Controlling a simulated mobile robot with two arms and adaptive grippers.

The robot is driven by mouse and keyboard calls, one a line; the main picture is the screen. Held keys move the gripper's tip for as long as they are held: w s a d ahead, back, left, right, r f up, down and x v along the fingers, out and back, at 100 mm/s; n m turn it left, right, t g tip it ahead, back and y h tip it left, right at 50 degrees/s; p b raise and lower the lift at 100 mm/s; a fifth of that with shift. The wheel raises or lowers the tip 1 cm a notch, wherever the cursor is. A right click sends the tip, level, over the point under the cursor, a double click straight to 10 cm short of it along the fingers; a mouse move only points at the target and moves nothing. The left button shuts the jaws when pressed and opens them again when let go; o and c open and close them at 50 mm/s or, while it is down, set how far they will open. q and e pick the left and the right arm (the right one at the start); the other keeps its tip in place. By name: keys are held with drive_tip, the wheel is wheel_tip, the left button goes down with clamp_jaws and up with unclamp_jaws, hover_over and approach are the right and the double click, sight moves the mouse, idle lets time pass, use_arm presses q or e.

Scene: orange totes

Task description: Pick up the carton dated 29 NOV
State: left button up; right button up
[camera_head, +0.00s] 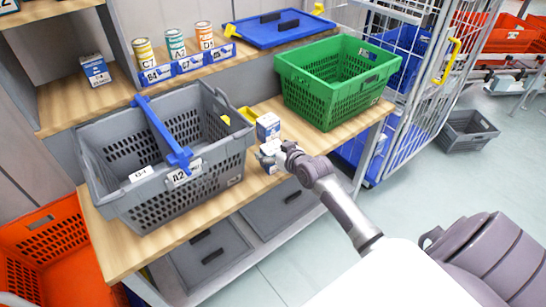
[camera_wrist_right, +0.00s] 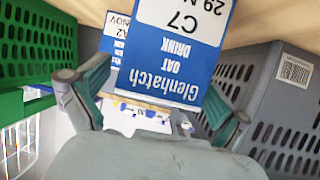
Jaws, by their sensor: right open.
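A blue and white carton (camera_head: 268,127) stands on the wooden bench between the grey basket and the green crate. My right gripper (camera_head: 273,153) is right in front of it. In the right wrist view the near carton (camera_wrist_right: 180,50) appears upside down and reads "Glenhatch OAT DRINK", "C7" and "29 N", with the rest of the date cut off. It lies ahead of and between the spread fingers of my right gripper (camera_wrist_right: 155,85), which is open. A second blue and white carton (camera_wrist_right: 113,45), partly hidden behind it, shows "NOV". My left gripper is not in view.
The grey basket (camera_head: 150,193) with a blue handle stands close to the left, the green crate (camera_head: 325,105) to the right. Several cans (camera_head: 175,43) and another carton (camera_head: 95,69) stand on the shelf behind. A wire cage (camera_head: 405,130) is at right.

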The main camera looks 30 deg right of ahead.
drive_tip(key=c, duration=1.4)
drive_tip(key=shift+c, duration=0.2)
drive_tip(key=shift+r, duration=0.1)
